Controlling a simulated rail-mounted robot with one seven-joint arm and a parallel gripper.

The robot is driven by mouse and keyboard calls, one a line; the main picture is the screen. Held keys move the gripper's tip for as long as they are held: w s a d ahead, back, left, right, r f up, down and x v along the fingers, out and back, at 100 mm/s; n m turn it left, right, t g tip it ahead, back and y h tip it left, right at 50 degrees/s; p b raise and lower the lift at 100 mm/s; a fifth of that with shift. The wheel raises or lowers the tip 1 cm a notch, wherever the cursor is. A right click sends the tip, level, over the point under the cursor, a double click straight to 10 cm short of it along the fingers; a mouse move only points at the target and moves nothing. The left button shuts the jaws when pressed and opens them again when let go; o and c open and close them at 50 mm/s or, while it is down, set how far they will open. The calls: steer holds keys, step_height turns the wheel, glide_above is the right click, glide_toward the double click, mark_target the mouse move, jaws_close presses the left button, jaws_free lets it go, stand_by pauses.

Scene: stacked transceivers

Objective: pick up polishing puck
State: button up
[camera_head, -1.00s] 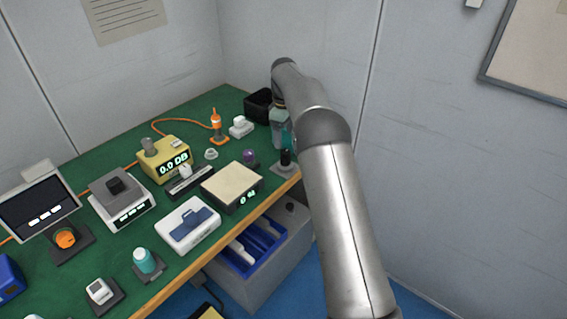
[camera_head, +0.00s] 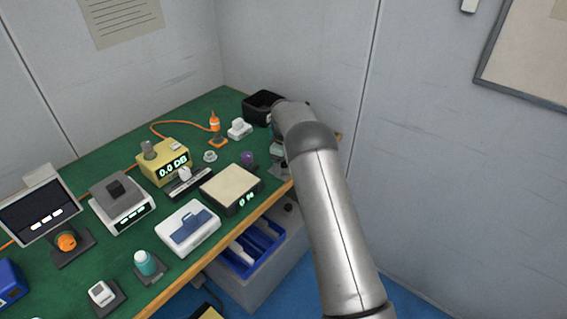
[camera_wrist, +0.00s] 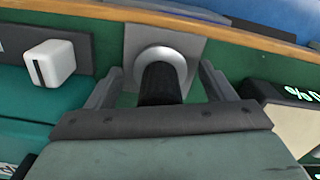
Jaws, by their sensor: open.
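The thing I take for the polishing puck has a silver disc (camera_wrist: 172,57) and an upright black handle (camera_wrist: 160,84). It stands on a square grey plate near the table edge in the wrist view. My gripper (camera_wrist: 161,70) is open, with one finger on each side of the black handle. Whether the fingers touch it, I cannot tell. In the head view my arm hides the puck, and only part of the grey plate (camera_head: 279,170) shows. My gripper body is mostly hidden behind the arm there.
A cream-topped box with a display (camera_head: 231,186) stands left of the puck; its display (camera_wrist: 300,93) shows at right in the wrist view. A white slotted block (camera_wrist: 50,63) is at left there. A black bin (camera_head: 262,106) and purple-topped item (camera_head: 247,159) are nearby.

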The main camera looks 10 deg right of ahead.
steer(key=c, duration=1.5)
steer(key=shift+r, duration=0.1)
steer(key=shift+r, duration=0.1)
steer(key=shift+r, duration=0.25)
steer(key=r, duration=0.3)
steer(key=shift+s+r+b, duration=0.15)
steer(key=shift+s+b, duration=0.2)
steer(key=shift+b, duration=0.05)
steer(key=s+r+b, duration=0.1)
steer(key=s+r, duration=0.2)
steer(key=s, duration=0.1)
steer(key=s+r+b, duration=0.1)
steer(key=s+r, duration=0.2)
steer(key=s, duration=0.2)
steer(key=s+r+b, duration=0.1)
steer(key=s+r, duration=0.2)
steer(key=s, duration=0.1)
steer(key=shift+s, duration=0.15)
